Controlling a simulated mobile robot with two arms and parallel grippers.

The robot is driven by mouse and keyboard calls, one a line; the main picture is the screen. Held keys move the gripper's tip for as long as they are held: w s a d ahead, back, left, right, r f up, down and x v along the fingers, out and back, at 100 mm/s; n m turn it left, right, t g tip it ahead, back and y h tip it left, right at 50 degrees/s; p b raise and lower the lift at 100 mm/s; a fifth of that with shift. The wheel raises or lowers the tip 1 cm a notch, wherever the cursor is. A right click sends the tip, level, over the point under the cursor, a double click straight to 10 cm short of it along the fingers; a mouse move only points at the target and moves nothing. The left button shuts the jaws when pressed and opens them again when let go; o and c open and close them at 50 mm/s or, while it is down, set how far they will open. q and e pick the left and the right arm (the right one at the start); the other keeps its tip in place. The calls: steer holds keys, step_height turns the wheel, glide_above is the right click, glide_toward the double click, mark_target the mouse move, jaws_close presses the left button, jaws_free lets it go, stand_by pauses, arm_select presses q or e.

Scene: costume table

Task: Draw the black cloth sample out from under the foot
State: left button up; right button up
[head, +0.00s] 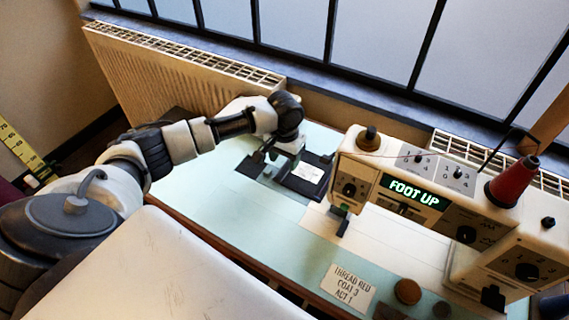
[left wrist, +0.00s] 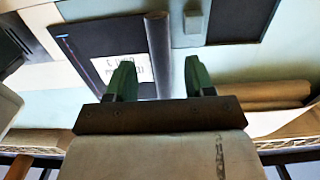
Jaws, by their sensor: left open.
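A black cloth sample (head: 298,184) with a white label lies on the pale green table, left of the sewing machine. It shows in the left wrist view (left wrist: 88,38) left of my fingers. A dark rounded ridge (left wrist: 158,45) runs along its edge; I cannot tell if it is part of the cloth. My left gripper (left wrist: 160,78) is open, its green fingers on either side of the ridge, not closed on it. The presser foot (head: 343,228) is under the machine's head, whose display reads FOOT UP. Whether cloth lies under the foot is unclear. My right gripper is not in view.
The sewing machine (head: 395,195) stands to the right with a red thread cone (head: 512,184). A label card (head: 347,287) and round brown pieces are at the front. A radiator (head: 160,75) is behind.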

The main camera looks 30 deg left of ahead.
arm_select(q)
step_height(320, 180, up, 8)
steer(key=shift+f, duration=0.25)
stand_by(0.5)
